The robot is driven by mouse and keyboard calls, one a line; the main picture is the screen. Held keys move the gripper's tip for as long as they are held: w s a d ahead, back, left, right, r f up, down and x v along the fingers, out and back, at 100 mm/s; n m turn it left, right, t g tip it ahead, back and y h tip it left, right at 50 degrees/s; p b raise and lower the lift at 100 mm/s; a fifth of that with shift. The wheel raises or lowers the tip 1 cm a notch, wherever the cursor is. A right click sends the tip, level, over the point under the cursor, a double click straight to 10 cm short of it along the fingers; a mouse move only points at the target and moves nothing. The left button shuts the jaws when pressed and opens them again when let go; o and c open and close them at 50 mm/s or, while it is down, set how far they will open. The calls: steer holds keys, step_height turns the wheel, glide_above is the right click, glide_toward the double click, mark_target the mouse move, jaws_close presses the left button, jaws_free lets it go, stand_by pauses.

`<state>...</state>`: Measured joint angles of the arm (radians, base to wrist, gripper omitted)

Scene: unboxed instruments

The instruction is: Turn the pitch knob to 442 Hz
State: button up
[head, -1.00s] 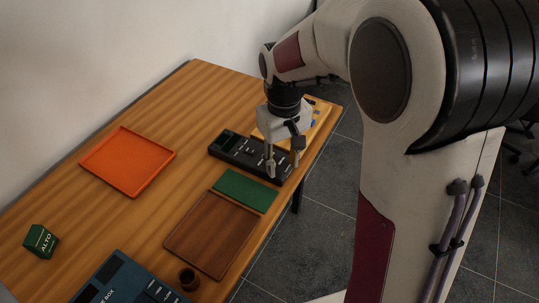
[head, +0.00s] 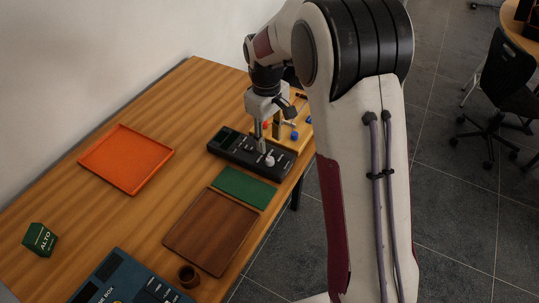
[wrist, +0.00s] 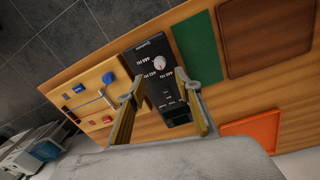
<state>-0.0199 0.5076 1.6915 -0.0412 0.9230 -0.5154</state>
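The black tuner-like device (head: 228,144) lies near the far right part of the table. Its round white pitch knob (head: 269,160) is at the device's right end. In the wrist view the knob (wrist: 160,65) carries a small red mark, with small white Hz labels around it; which label the mark points to is too small to tell. My gripper (head: 268,136) is above the device, to the far side of the knob and apart from it. In the wrist view my gripper (wrist: 161,82) has its two fingers spread with nothing between them.
A wooden board with red and blue knobs (wrist: 90,100) stands just beyond the device. A green mat (head: 245,187) and brown tray (head: 212,230) lie nearer. An orange tray (head: 127,184), green ALTO box (head: 39,239), blue box (head: 125,280) and small brown cup (head: 188,276) are farther off.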

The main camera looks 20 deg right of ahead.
mark_target(270, 159)
steer(key=shift+f, duration=0.1)
stand_by(0.3)
steer(key=shift+d+f, duration=0.15)
steer(key=shift+f, duration=3.65)
jaws_close()
